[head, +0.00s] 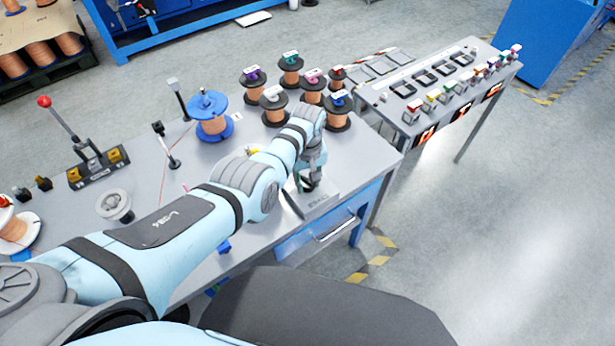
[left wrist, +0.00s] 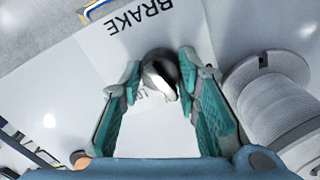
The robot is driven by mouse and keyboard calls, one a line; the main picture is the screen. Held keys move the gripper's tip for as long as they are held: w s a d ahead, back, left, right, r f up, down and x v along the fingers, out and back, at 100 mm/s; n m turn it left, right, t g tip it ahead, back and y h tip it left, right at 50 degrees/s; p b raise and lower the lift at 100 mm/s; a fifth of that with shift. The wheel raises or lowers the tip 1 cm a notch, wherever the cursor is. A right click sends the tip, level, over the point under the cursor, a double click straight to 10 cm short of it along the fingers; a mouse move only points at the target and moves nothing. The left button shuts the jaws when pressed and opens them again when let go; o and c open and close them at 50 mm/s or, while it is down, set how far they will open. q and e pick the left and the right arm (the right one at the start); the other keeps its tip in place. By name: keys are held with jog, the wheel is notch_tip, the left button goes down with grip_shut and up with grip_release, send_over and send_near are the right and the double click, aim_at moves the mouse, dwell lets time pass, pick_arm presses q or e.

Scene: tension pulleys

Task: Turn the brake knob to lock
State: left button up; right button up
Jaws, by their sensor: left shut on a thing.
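The brake knob (left wrist: 160,72) is a rounded dark and shiny metal knob on a white plate marked BRAKE (left wrist: 115,45). In the left wrist view it sits between the two teal fingers of my left gripper (left wrist: 159,85), which is shut on it. In the head view my left gripper (head: 308,182) points down at the brake plate (head: 322,199) near the table's right front corner; the knob itself is hidden there by the gripper. Lettering under the knob is partly covered. My right gripper is in neither view.
A pale ribbed spool (left wrist: 275,100) stands close to the right finger in the left wrist view. Several copper spools (head: 274,106) stand behind my left arm. A blue-flanged spool (head: 208,112) and a red-knobbed lever (head: 60,118) are further left. A control panel (head: 435,85) stands right.

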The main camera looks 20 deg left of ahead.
pick_arm(q)
jog(key=m, duration=0.3)
jog(key=shift+s+f+m, duration=0.1)
jog(key=shift+s+m, duration=0.05)
jog(key=shift+m, duration=0.25)
jog(key=m, duration=0.3)
jog(key=shift+m+p, duration=0.3)
jog(key=m, duration=0.4)
jog(key=shift+m, duration=1.7)
jog(key=o, duration=1.2)
jog(key=shift+c, duration=0.2)
